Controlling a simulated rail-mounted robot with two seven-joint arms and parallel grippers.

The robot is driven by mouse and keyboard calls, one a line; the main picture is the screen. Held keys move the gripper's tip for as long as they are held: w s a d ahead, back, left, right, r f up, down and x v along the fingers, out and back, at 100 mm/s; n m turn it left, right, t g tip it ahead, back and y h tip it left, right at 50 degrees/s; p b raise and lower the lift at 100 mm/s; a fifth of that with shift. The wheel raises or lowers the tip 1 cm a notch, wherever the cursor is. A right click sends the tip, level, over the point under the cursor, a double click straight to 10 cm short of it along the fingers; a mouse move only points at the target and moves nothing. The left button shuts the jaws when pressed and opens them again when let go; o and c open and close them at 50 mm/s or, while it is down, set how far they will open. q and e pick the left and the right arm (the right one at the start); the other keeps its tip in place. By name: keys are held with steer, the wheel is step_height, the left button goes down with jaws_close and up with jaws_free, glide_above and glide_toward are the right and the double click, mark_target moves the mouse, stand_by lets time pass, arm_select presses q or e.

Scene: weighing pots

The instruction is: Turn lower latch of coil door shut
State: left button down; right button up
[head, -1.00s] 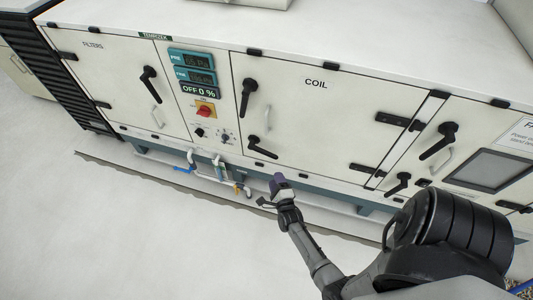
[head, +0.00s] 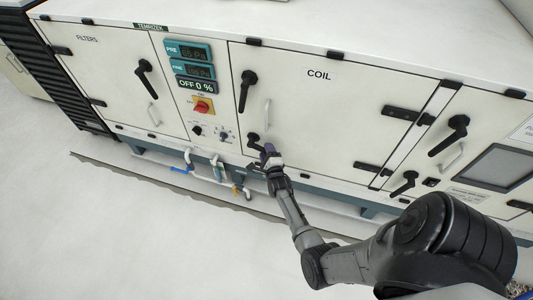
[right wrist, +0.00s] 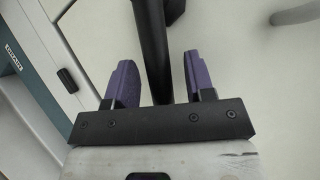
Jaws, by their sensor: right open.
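The coil door (head: 335,115) is a white panel labelled COIL in the head view. Its lower latch (head: 253,141) is a black lever at the door's lower left, partly hidden by my right gripper. My right gripper (head: 268,152) is at this latch. In the right wrist view, the gripper's two purple fingers (right wrist: 158,82) are apart, with the black latch lever (right wrist: 153,45) running between them. A gap shows on each side of the lever. My left gripper is not in view.
The upper coil latch (head: 246,88) and a pale door handle (head: 267,112) are above the gripper. A control panel with a red switch (head: 203,106) is to the left. Pipes with a blue valve (head: 181,170) run low in front of the cabinet. The floor in front is clear.

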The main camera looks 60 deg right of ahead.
steer(key=shift+w+d, duration=0.15)
jaws_close()
stand_by(0.5)
